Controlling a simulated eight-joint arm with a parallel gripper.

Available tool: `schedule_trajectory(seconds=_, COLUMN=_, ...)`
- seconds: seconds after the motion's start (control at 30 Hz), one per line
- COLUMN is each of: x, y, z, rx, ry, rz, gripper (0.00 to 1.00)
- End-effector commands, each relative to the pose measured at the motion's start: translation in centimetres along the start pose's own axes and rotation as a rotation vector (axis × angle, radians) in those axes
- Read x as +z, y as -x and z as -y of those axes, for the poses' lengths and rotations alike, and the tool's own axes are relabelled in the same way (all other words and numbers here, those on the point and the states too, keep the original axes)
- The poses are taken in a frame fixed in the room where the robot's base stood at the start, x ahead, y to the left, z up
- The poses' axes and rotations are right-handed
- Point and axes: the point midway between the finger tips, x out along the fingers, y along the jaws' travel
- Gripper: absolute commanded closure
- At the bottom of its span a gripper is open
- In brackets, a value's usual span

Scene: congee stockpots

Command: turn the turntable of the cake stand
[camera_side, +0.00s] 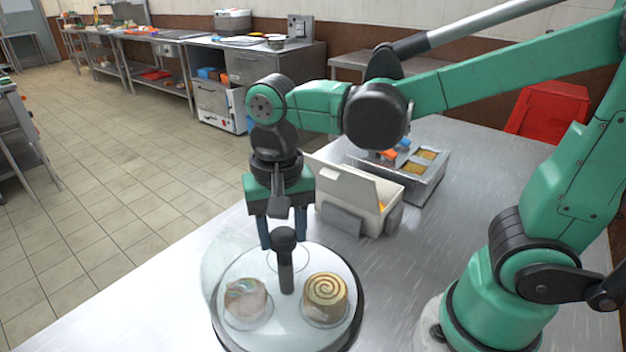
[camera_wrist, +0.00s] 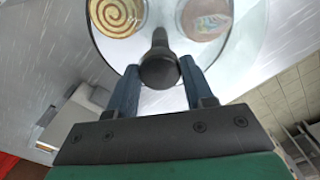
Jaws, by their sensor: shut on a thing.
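The cake stand's round pale turntable (camera_side: 285,330) sits near the table's front edge, and part of it also shows at the top of the wrist view (camera_wrist: 160,105). A dark upright post with a round black knob (camera_side: 284,240) rises from it; the knob also shows in the wrist view (camera_wrist: 158,70). My gripper (camera_side: 283,238) points down with its two blue fingers on either side of the knob, shut on it. A spiral-topped cake (camera_side: 325,290) and a pinkish cake (camera_side: 246,300) rest on the turntable.
A clear curved cover (camera_side: 215,262) stands along the turntable's left side. Behind the stand are an open white box (camera_side: 345,190) and a steel tray unit (camera_side: 425,180) with food compartments. A red bin (camera_side: 548,110) is at the back right. The steel table (camera_side: 410,270) is bare right of the stand.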

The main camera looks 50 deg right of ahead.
Motion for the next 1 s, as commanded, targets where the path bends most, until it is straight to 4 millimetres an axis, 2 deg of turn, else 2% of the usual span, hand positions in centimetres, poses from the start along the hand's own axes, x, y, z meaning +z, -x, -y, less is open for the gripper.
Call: schedule_trajectory(seconds=1.0, x=-0.01, y=0.03, z=0.01, rx=0.000, ry=-0.508, rz=0.000, gripper=1.00)
